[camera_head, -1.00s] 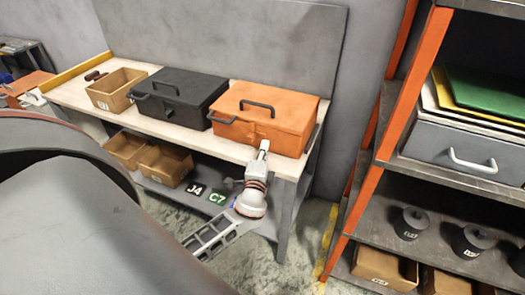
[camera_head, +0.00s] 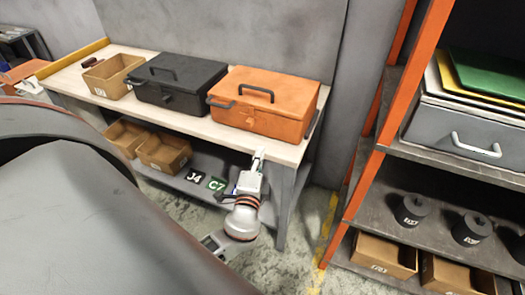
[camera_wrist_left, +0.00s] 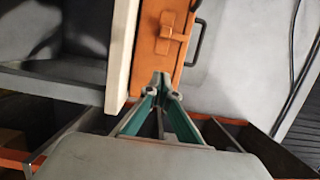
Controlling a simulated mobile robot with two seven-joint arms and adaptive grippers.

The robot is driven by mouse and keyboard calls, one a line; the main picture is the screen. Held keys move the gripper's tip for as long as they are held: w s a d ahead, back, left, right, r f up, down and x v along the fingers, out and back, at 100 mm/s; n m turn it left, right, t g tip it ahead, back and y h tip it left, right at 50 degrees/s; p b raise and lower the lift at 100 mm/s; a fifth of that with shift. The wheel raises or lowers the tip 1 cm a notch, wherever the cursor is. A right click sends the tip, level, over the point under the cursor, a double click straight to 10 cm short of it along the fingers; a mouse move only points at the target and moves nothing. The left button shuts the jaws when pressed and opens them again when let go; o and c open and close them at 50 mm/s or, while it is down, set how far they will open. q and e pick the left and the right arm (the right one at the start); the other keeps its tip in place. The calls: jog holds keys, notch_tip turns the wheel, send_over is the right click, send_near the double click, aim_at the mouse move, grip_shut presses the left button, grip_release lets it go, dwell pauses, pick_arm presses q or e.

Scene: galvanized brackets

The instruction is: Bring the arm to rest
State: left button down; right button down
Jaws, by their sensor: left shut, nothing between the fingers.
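My left gripper (camera_head: 259,154) is at the front edge of the workbench, below and in front of the orange toolbox (camera_head: 262,110). In the left wrist view the gripper's fingertips (camera_wrist_left: 161,77) are together with nothing between them. The orange toolbox, with its latch, also shows there (camera_wrist_left: 172,40), beyond the fingertips. The gripper looks apart from the box. My right gripper is in neither view.
The workbench (camera_head: 205,124) also holds a black toolbox (camera_head: 172,88) and an open cardboard bin (camera_head: 112,76). More bins (camera_head: 163,152) sit on its lower shelf. An orange-framed shelf rack (camera_head: 388,120) stands at the right. Floor between bench and rack is clear.

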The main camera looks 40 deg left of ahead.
pick_arm(q)
jog(key=s+d+f+n+g+h, duration=0.1)
jog(key=s+d+f+g+h, duration=0.15)
jog(key=f, duration=0.45)
jog(key=s+d+f+n+g+h, duration=0.1)
jog(key=s+d+f+n+h, duration=0.1)
jog(key=s+d+f+h, duration=0.3)
jog(key=s+d+f+n+g+h, duration=0.1)
jog(key=s+d+f+n+h, duration=0.2)
jog(key=s+d+f+n, duration=0.2)
jog(key=shift+s+d+f+g, duration=0.35)
jog(key=shift+s+d+f, duration=0.85)
jog(key=shift+s+d, duration=0.7)
jog(key=shift+w+d+h, duration=0.2)
jog(key=shift+h, duration=0.05)
